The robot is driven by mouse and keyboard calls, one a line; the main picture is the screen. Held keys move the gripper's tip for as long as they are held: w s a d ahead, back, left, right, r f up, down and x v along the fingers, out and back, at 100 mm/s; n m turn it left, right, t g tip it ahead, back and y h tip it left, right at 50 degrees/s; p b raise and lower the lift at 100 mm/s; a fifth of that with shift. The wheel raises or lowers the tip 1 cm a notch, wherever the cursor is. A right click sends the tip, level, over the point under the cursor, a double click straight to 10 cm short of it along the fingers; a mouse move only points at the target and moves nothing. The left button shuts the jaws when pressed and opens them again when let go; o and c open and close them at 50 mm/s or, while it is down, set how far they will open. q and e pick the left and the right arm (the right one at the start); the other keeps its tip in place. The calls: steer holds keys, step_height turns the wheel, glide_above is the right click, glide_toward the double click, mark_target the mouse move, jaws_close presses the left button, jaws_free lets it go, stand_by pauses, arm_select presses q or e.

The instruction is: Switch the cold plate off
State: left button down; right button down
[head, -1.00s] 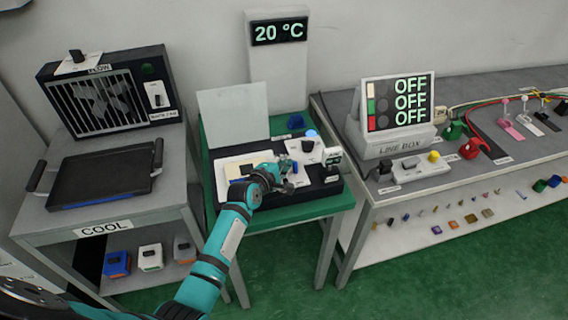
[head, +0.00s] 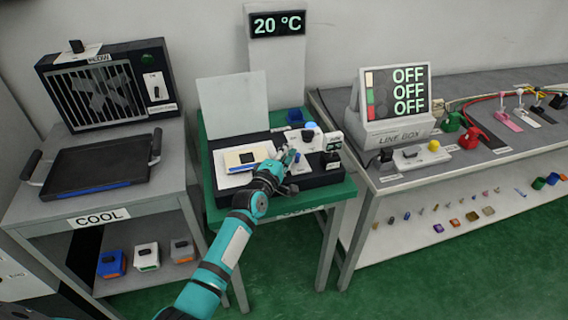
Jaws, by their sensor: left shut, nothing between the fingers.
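The cold plate unit (head: 225,188) is a black box on the green table, with a white plate and a yellowish block (head: 246,157) on its left part. A raised white lid or panel stands behind it. On its right part are a white control block with a blue knob (head: 309,126), a black control (head: 330,158) and a small display (head: 334,142). A tall display behind reads 20 °C (head: 277,23). My left gripper (head: 289,157) is shut and empty, over the unit between the block and the controls. It hides part of the controls; contact cannot be told.
At left, a fan box (head: 110,90) and black tray (head: 97,165) stand on the COOL table. At right, a line box (head: 395,105) shows OFF three times, with a switch strip (head: 420,155) before it. Green floor lies in front.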

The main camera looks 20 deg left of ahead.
arm_select(q)
steer(key=shift+w+p, duration=0.15)
steer(key=shift+p, duration=0.25)
steer(key=shift+w+f, duration=0.1)
steer(key=shift+w, duration=0.05)
steer(key=s, duration=0.4)
steer(key=s+a, duration=0.1)
steer(key=s, duration=0.7)
steer(key=shift+a, duration=0.2)
